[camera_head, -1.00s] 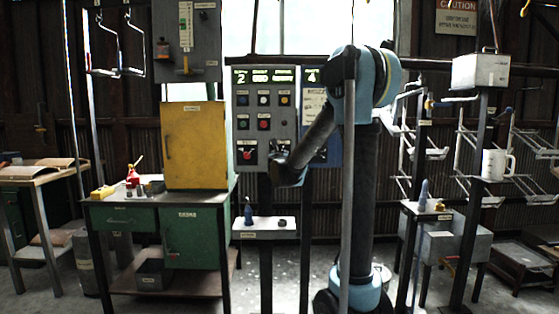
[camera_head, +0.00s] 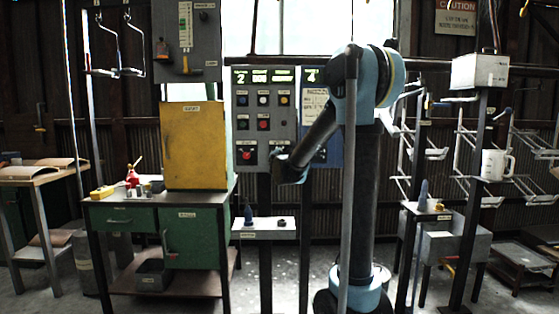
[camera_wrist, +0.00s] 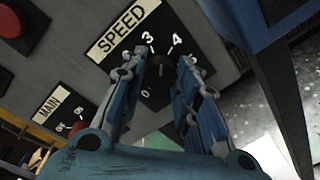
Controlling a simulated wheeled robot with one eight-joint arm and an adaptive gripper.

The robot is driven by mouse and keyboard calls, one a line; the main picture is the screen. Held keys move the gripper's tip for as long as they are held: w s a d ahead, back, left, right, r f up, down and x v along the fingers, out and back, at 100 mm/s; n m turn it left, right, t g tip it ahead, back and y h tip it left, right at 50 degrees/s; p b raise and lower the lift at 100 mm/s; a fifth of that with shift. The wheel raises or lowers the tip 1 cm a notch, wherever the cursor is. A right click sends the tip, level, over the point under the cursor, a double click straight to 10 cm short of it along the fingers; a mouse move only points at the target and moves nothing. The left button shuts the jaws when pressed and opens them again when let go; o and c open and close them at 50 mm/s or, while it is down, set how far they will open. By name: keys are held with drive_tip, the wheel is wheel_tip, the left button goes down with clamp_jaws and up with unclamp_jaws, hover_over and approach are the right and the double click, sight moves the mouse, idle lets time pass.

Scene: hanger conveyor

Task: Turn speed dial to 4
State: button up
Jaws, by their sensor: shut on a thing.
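The speed dial (camera_wrist: 158,78) is a black round knob under the white SPEED label (camera_wrist: 122,32) in the wrist view. The printed numbers 3 (camera_wrist: 147,37) and 4 (camera_wrist: 177,39) stand above it, and a 0 shows at its lower left. My gripper (camera_wrist: 160,77) has one blue finger on each side of the dial and is shut on it. Which number the dial points at is hard to tell. In the head view my gripper is at the lower right of the grey control panel (camera_head: 243,110), and my arm hides the dial there.
A MAIN switch label (camera_wrist: 50,105) and a red button (camera_wrist: 14,18) are left of the dial. A blue panel (camera_head: 333,150) stands close on the right. A yellow cabinet (camera_head: 194,146) and a small shelf (camera_head: 264,234) are nearby.

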drive_tip(key=m, duration=0.4)
drive_tip(key=shift+d, duration=0.15)
drive_tip(key=shift+f+m, duration=0.1)
drive_tip(key=shift+m, duration=0.3)
drive_tip(key=o, duration=1.1)
drive_tip(key=shift+c, duration=0.2)
drive_tip(key=s, duration=1.2)
drive_tip(key=shift+a+r, duration=0.2)
drive_tip(key=shift+r, duration=0.05)
